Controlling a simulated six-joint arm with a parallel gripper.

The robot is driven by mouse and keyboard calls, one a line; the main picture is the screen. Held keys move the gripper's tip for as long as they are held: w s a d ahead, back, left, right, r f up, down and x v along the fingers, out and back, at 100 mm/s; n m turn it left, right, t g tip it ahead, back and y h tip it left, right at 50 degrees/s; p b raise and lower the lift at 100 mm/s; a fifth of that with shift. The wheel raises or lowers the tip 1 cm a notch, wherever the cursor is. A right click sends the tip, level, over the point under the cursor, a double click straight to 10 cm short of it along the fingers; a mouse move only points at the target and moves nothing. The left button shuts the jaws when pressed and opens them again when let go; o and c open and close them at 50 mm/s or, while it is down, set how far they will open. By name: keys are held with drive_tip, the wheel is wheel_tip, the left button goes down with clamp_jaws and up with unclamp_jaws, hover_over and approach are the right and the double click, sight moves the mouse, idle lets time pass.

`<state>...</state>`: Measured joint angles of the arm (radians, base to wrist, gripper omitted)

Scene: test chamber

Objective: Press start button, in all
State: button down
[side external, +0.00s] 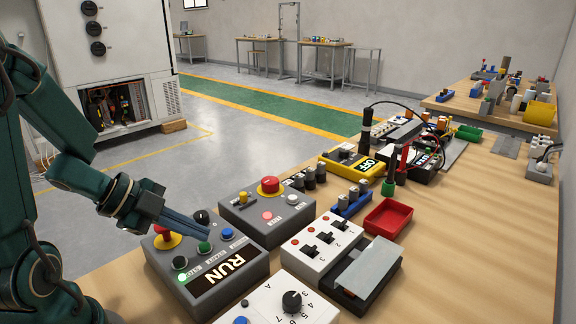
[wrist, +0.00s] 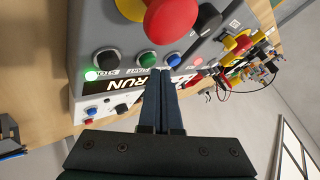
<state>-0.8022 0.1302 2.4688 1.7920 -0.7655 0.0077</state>
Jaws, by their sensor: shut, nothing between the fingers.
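A grey control box (side external: 238,264) stands at the table's near left, with a black plate reading RUN. On it are a green button (side external: 205,247), a black button (side external: 180,262), a blue button (side external: 227,233), a red mushroom button on yellow (side external: 167,237) and a lit green lamp (side external: 182,278). My gripper (side external: 207,234) is shut and empty, its tips just above the box near the green and blue buttons. In the wrist view its tips (wrist: 161,72) lie just below and between the green button (wrist: 148,60) and blue button (wrist: 173,60). I cannot tell whether they touch anything.
A second grey box (side external: 266,213) with a red mushroom button stands behind. A white switch box (side external: 320,241), a white dial box (side external: 285,303) and a red tray (side external: 388,218) stand to the right. A yellow meter (side external: 352,164) lies farther back. Bare wood lies at the right.

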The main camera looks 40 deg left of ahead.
drive_tip(key=shift+r, duration=0.35)
drive_tip(key=shift+r, duration=2.5)
